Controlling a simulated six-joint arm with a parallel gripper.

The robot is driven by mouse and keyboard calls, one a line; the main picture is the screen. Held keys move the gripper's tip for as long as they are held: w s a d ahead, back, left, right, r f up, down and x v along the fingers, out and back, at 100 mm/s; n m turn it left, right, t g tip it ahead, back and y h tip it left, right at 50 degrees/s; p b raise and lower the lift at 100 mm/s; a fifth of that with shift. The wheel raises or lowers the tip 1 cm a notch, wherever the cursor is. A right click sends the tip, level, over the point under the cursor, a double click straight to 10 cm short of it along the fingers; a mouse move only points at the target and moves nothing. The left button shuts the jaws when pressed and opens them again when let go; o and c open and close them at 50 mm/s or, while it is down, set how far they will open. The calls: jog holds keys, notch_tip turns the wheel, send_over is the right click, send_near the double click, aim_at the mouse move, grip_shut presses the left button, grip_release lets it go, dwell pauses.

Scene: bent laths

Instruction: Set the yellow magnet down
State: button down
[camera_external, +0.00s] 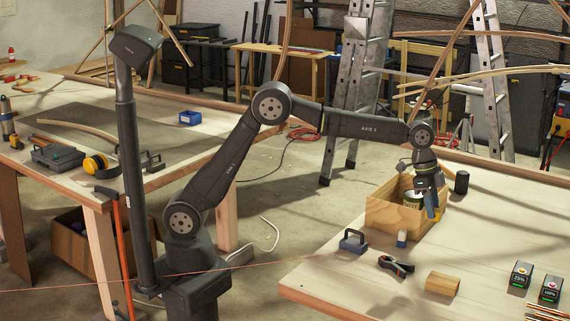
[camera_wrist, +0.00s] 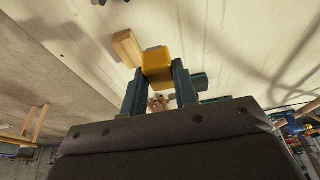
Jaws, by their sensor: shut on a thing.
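My gripper (camera_wrist: 158,78) is shut on the yellow magnet (camera_wrist: 157,62), a rounded yellow block between the two dark fingers in the wrist view. In the external view my gripper (camera_external: 432,205) points down at the right side of the open wooden box. A small yellow patch of the magnet (camera_external: 437,213) shows at the fingertips there. The light table top (camera_external: 330,275) lies beneath. I cannot tell for sure whether the magnet touches it or hangs above it.
The wooden box (camera_external: 385,216) holds a can (camera_external: 412,199). Nearby are a blue block with a dark handle (camera_external: 352,241), a clamp (camera_external: 397,266), a wooden block (camera_external: 442,283) and a black cylinder (camera_external: 461,183). Bare table lies right of my gripper.

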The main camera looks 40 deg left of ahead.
jog(key=s+d+m, duration=0.2)
jog(key=s+d, duration=0.3)
jog(key=s, duration=0.2)
jog(key=f, duration=0.3)
jog(key=w+f, duration=0.1)
jog(key=f, duration=0.1)
jog(key=shift+a+f, duration=0.1)
jog(key=shift+f, duration=0.1)
send_over(447, 263)
jog(key=a, duration=0.1)
notch_tip(447, 263, down, 7)
jog(key=shift+r, duration=0.1)
notch_tip(447, 263, down, 2)
jog(key=shift+f+g, duration=0.25)
jog(key=shift+g, duration=0.05)
jog(key=shift+w+f, duration=0.1)
jog(key=shift+f, duration=0.55)
jog(key=shift+f, duration=0.1)
jog(key=c, duration=1.1)
grip_release()
jog(key=shift+f, duration=0.1)
